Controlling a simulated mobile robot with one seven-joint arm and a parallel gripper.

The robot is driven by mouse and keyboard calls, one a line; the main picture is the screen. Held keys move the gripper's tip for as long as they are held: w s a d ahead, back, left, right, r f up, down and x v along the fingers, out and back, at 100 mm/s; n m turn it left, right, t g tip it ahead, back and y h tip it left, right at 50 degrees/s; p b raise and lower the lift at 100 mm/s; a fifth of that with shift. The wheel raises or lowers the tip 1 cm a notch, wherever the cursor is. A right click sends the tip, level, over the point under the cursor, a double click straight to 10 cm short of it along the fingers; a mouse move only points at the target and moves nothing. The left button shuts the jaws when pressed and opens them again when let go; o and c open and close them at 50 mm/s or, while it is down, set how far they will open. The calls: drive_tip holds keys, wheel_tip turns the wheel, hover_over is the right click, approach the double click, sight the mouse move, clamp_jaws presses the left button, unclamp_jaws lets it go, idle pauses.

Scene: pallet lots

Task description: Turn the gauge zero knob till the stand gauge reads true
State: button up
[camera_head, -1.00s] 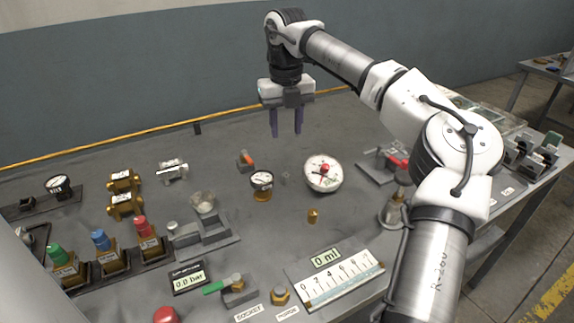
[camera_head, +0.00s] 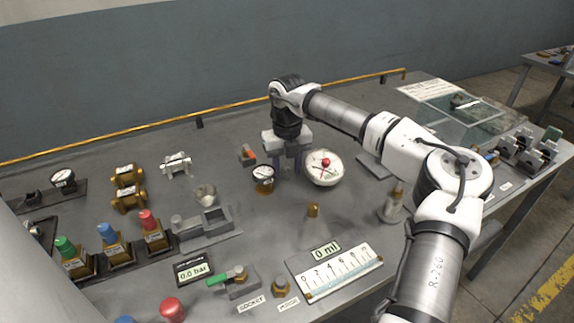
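A small round white-faced gauge (camera_head: 263,172) on a brass body stands in the middle of the bench. A larger white dial (camera_head: 321,176) with a red centre lies to its right. Their readings are too small to tell. A third small gauge (camera_head: 63,179) is at the far left. My gripper (camera_head: 290,166) points down between the middle gauge and the larger dial, low near the bench. I cannot tell which part is the zero knob; the spot between and behind the fingertips is partly hidden.
A brass piece (camera_head: 313,210) stands nearer the front. Blocks with green, blue and red caps (camera_head: 107,243) fill the left. The bench behind my gripper is clear.

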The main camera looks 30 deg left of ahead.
sight(287, 168)
drive_tip(key=shift+c, duration=0.2)
clamp_jaws()
drive_tip(key=shift+n, duration=2.1)
drive_tip(key=shift+o, duration=0.2)
unclamp_jaws()
wheel_tip(287, 168, up, 14)
drive_tip(key=b, duration=0.1)
drive_tip(key=shift+b, duration=0.3)
